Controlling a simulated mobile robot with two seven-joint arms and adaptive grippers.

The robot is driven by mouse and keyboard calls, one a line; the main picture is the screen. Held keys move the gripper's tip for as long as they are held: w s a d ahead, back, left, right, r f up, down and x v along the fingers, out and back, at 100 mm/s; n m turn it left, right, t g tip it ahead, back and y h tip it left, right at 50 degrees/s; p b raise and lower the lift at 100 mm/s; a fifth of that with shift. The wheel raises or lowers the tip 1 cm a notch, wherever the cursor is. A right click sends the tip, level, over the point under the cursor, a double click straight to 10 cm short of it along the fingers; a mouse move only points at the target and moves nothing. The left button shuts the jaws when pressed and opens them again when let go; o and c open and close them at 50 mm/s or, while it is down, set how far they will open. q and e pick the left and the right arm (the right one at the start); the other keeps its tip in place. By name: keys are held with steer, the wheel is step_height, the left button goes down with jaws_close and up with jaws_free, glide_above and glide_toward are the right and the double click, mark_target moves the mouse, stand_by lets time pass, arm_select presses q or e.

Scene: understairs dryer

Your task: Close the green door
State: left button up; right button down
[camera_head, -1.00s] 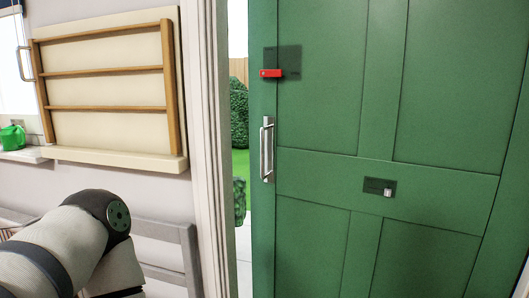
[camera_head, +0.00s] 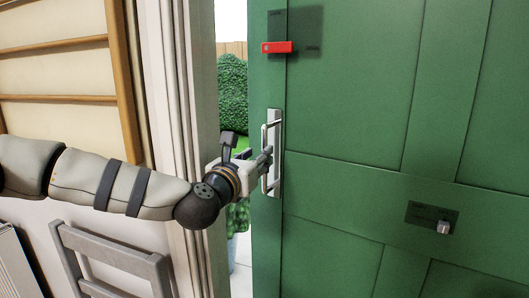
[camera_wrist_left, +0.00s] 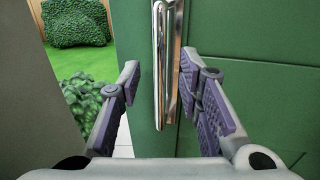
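The green door (camera_head: 365,110) stands ajar, with a gap on its left through which the outside shows. Its silver upright handle (camera_head: 273,150) is near the door's left edge. My left gripper (camera_head: 262,158) is at the handle. In the left wrist view the fingers of the left gripper (camera_wrist_left: 165,95) are spread, one on each side of the handle (camera_wrist_left: 167,70), with space between the fingers and the bar. A red latch (camera_head: 278,47) is on the door above the handle. My right gripper is in neither view.
The white door frame (camera_head: 178,120) stands left of the gap, behind my left arm. A wooden rack (camera_head: 122,75) hangs on the wall. A grey chair (camera_head: 110,250) is below my arm. Hedge (camera_head: 232,90) and grass show outside.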

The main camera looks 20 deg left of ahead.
arm_select(q)
steer(key=w, duration=0.5)
steer(key=shift+w+d, duration=0.2)
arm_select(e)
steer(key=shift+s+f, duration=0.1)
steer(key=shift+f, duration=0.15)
arm_select(q)
steer(key=shift+c, duration=0.2)
jaws_close()
steer(key=shift+f, duration=0.15)
